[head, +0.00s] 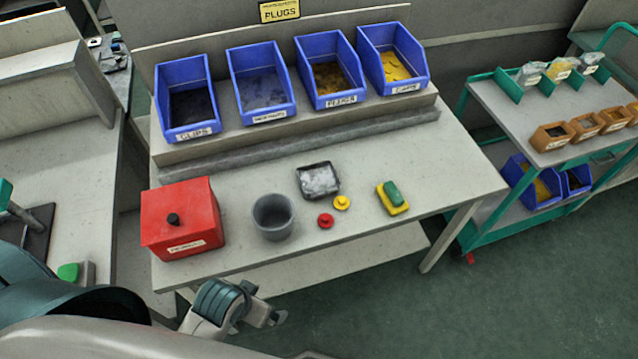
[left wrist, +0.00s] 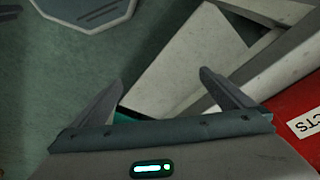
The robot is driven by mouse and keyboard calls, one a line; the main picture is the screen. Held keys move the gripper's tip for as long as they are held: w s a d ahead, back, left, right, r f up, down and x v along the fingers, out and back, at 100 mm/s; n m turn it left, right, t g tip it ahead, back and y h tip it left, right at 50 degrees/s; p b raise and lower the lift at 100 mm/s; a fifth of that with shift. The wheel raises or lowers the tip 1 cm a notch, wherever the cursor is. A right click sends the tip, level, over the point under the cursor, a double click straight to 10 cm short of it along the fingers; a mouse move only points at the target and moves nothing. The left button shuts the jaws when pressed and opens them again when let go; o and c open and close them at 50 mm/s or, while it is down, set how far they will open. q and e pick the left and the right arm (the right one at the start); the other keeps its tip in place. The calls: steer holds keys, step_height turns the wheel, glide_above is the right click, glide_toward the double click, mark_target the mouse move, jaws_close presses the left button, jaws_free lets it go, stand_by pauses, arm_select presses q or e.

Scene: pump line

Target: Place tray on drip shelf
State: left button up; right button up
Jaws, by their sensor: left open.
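A small dark square tray (head: 321,197) with pale grey contents sits on the workbench (head: 455,185), behind and right of a grey cup. No surface is labelled as a drip shelf; a plain lower shelf (head: 345,264) shows under the bench. My left gripper (head: 272,315) is low in front of the bench's front edge, well apart from the tray. In the left wrist view its two fingers (left wrist: 160,82) are spread with nothing between them. The tray does not show in that view. My right gripper is not in view.
A red box (head: 183,218), grey cup (head: 273,217), red and yellow knobs (head: 326,221) and a green-yellow sponge (head: 393,197) stand on the bench. Several blue bins (head: 262,85) line the raised back ledge. A green-framed cart (head: 510,110) stands right. The bench's right end is clear.

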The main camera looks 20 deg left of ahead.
arm_select(q)
steer(key=s+f+g+b, duration=0.1)
steer(key=s+f+b, duration=0.1)
steer(key=f, duration=1.3)
steer(key=s+f+b, duration=0.2)
steer(key=f+b, duration=0.1)
steer(key=f, duration=1.1)
steer(key=s+a+f+g+b, duration=0.1)
steer(key=s+a+f+b, duration=0.2)
steer(key=s+f, duration=1.3)
step_height(320, 180, down, 3)
steer(key=shift+s+a+r, duration=0.15)
steer(key=shift+s, duration=0.25)
